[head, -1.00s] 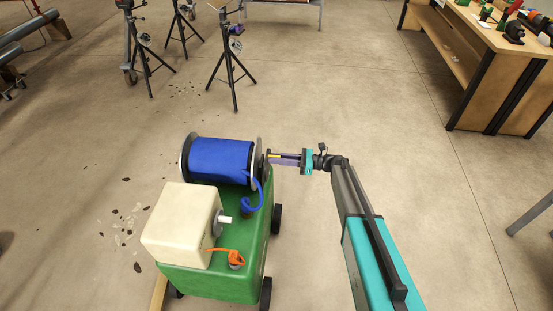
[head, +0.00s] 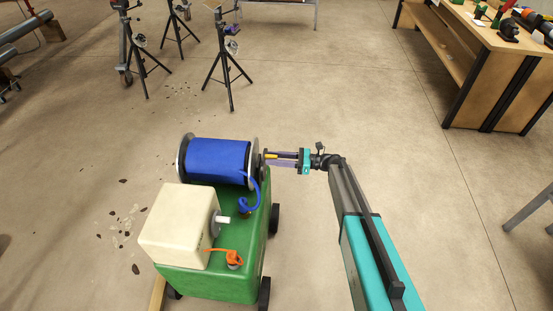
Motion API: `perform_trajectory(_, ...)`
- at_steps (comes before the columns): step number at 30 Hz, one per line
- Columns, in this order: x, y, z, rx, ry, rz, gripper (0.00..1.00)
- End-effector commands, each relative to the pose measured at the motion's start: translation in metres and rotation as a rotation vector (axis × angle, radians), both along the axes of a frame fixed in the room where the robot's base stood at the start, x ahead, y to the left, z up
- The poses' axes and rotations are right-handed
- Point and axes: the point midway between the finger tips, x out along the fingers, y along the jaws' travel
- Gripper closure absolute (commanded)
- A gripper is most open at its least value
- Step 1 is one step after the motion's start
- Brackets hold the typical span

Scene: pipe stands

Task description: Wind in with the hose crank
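The hose reel (head: 217,158), wound with blue hose, lies on its side on top of a green wheeled cart (head: 236,279). The hose crank's yellow handle (head: 272,156) shows at the reel's right side. My gripper (head: 273,158) reaches in from the right, with its fingers at the handle. The fingers look to be on either side of the handle, but at this size I cannot tell whether they are shut on it. The hose's loose end (head: 248,205) hangs in a curl over the cart below the reel.
A cream box (head: 180,228) with a white knob sits on the cart, beside an orange piece (head: 234,257). Black tripod stands (head: 229,70) are at the back left. A wooden workbench (head: 478,60) is at the right. The floor between is open, with dark debris at left.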

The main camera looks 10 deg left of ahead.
Motion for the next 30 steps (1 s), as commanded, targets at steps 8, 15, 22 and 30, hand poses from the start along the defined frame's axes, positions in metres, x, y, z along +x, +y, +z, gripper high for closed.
perform_trajectory(8, 0.003, -0.027, -0.001, 0.0, -0.001, -0.002, 0.64)
perform_trajectory(15, 0.008, -0.064, -0.001, 0.001, -0.001, -0.002, 0.64)
perform_trajectory(22, 0.013, -0.102, -0.002, -0.001, 0.0, -0.004, 0.64)
perform_trajectory(30, 0.016, -0.13, -0.001, -0.001, 0.0, -0.003, 0.64)
